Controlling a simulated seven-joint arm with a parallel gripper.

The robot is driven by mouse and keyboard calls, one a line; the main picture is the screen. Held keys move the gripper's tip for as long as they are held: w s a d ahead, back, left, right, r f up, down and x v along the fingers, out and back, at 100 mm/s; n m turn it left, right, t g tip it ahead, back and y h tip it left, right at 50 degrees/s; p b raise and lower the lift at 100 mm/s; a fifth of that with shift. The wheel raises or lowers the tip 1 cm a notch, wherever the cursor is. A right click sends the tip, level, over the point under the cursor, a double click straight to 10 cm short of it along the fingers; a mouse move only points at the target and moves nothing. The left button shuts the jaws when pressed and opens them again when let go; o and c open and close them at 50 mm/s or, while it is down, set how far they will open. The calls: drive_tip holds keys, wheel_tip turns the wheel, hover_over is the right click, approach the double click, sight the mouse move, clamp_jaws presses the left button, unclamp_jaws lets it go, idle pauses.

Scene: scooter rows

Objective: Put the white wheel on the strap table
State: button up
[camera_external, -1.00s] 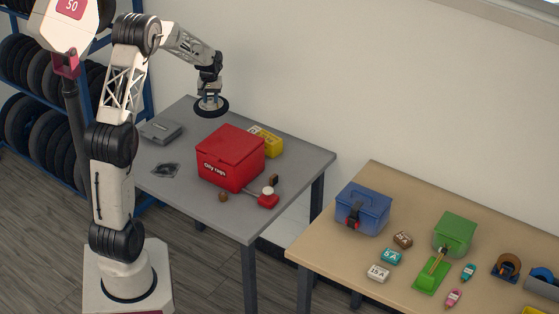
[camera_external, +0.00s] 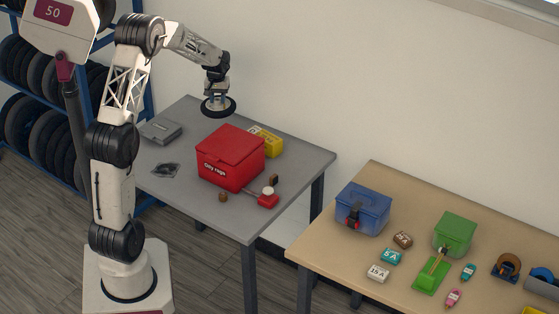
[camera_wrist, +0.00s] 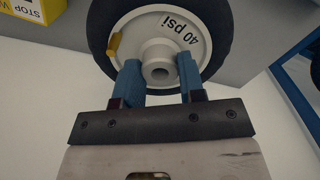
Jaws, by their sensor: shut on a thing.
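The white wheel (camera_wrist: 138,38) has a black tyre, a pale disc marked "40 psi" and a yellow tab. My gripper (camera_wrist: 160,75) is shut on its hub with two blue fingers. In the external view the wheel (camera_external: 218,108) hangs flat under my gripper, above the back of the grey table (camera_external: 305,160) and apart from it. The tan table (camera_external: 320,240) stands to the right with bare top at its near left. I cannot tell from a label which one is the strap table.
The grey table bears a red box (camera_external: 230,157), a yellow block (camera_external: 266,141), a grey case (camera_external: 160,131) and a red tool (camera_external: 268,200). The tan table bears a blue box (camera_external: 363,208), a green box (camera_external: 454,234) and several small items. A tyre rack (camera_external: 150,90) stands left.

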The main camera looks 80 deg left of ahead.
drive_tip(key=w+d+r+m, duration=0.3)
drive_tip(key=w+d, duration=0.8)
drive_tip(key=w, duration=0.2)
drive_tip(key=w+d+r+m, duration=0.2)
drive_tip(key=w+d+m, duration=0.1)
drive_tip(key=w+d, duration=1)
drive_tip(key=w+d+r+m, duration=0.2)
drive_tip(key=w+d, duration=0.4)
drive_tip(key=d, duration=0.6)
drive_tip(key=w+d+r+m, duration=0.1)
drive_tip(key=w+d+m, duration=0.2)
drive_tip(key=w+d, duration=0.65)
drive_tip(key=w+d+r+m, duration=0.2)
drive_tip(key=w+d, duration=0.1)
drive_tip(key=d, duration=1.2)
drive_tip(key=w+a+f+m, duration=0.1)
drive_tip(key=w+a+f, duration=0.5)
drive_tip(key=w, duration=0.4)
drive_tip(key=shift+a+m, duration=0.3)
drive_tip(key=shift+a, duration=0.15)
drive_tip(key=shift+f, duration=0.15)
drive_tip(key=shift+f, duration=2.4)
